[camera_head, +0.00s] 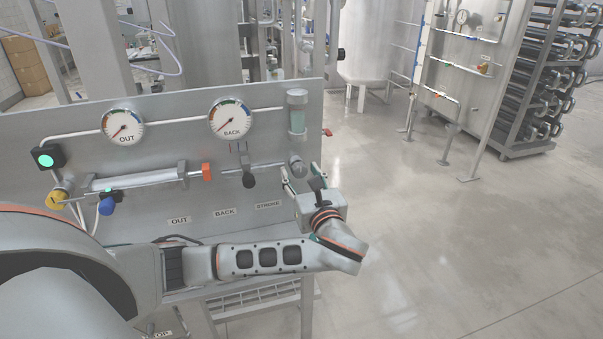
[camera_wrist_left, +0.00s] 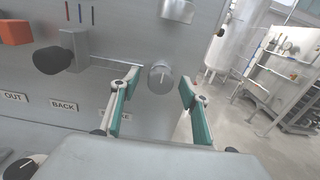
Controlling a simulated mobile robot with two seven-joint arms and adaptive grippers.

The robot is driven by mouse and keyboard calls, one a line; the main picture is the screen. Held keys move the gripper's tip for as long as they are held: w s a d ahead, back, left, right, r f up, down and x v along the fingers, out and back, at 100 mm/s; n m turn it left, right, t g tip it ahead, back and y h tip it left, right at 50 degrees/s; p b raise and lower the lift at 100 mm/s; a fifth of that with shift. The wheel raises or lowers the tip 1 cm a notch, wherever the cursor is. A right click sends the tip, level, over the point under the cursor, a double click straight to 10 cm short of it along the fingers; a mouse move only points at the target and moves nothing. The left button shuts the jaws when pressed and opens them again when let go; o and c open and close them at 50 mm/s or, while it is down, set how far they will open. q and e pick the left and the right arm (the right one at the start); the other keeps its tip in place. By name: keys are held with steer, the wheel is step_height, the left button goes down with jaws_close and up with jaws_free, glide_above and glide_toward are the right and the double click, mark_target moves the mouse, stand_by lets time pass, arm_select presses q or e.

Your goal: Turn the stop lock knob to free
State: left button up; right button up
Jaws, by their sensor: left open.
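A grey round knob (camera_head: 297,168) sits on the right end of the steel panel, below a sight glass. The left wrist view shows the same knob (camera_wrist_left: 160,76) with a short pale pointer mark on its face. I cannot read a lock or free label beside it. My left gripper (camera_head: 302,179) is open in front of the knob. In the left wrist view its two green-padded fingers stand on either side of the knob with gaps, and nothing is held. Whether the fingertips reach the knob's depth is unclear. My right gripper is not in view.
Left of the knob is a black handle (camera_head: 248,180) on a slide bar, then an orange block (camera_head: 207,171). The panel (camera_head: 160,150) also bears two gauges, a green lamp (camera_head: 45,157), a yellow knob (camera_head: 57,196) and a blue handle (camera_head: 106,206). The floor to the right is clear.

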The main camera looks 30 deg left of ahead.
arm_select(q)
steer(key=shift+w, duration=0.1)
steer(key=c, duration=1.1)
